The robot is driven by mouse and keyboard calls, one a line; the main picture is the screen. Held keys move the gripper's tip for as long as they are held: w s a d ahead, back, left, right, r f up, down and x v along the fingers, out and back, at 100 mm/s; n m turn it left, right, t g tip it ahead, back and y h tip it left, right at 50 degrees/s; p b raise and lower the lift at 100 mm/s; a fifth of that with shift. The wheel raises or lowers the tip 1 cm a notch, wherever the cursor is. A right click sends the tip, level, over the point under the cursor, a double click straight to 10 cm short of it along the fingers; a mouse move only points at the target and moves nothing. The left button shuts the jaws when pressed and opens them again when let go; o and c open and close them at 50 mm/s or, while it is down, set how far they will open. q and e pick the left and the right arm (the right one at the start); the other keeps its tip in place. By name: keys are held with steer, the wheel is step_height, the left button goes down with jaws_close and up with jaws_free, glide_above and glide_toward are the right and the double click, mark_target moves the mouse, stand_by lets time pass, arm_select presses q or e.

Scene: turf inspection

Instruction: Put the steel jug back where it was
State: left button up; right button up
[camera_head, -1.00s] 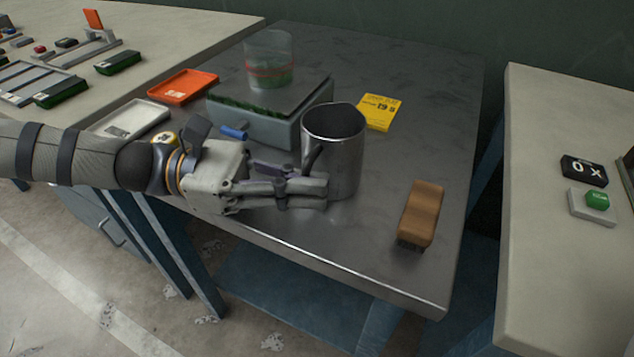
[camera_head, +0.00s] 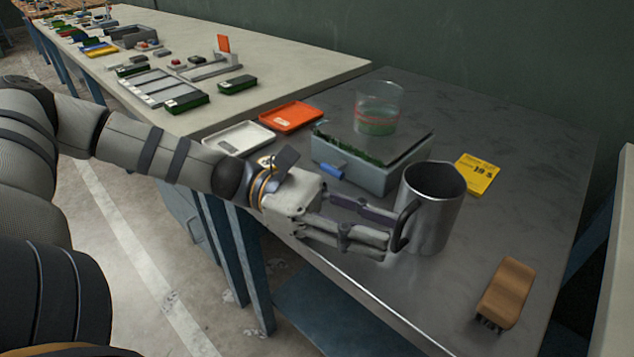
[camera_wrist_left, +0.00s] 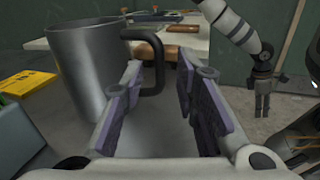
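In the left wrist view the jug (camera_wrist_left: 85,75) is at the left. Its handle (camera_wrist_left: 158,68) shows just beyond the gap between the spread fingers (camera_wrist_left: 160,90); contact cannot be told. My right gripper (camera_wrist_left: 263,100) hangs in the background there, too small to judge.
White (camera_head: 240,137) and orange (camera_head: 291,115) trays lie at the left. Bare tabletop lies between jug and brush.

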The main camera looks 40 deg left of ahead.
arm_select(q)
steer(key=v, duration=0.2)
steer(key=p+v, duration=0.1)
steer(key=v, duration=0.2)
steer(key=r+p+v, duration=0.1)
steer(key=v, duration=0.1)
steer(key=shift+s+a+f, duration=0.1)
steer(key=shift+a, duration=0.2)
steer(key=shift+s+a+f, duration=0.15)
steer(key=shift+a+f, duration=0.1)
steer(key=shift+a, duration=0.3)
arm_select(e)
steer(key=shift+t, duration=0.8)
steer(key=w+r, duration=0.3)
steer(key=shift+w+r, duration=0.25)
steer(key=shift+w, duration=0.1)
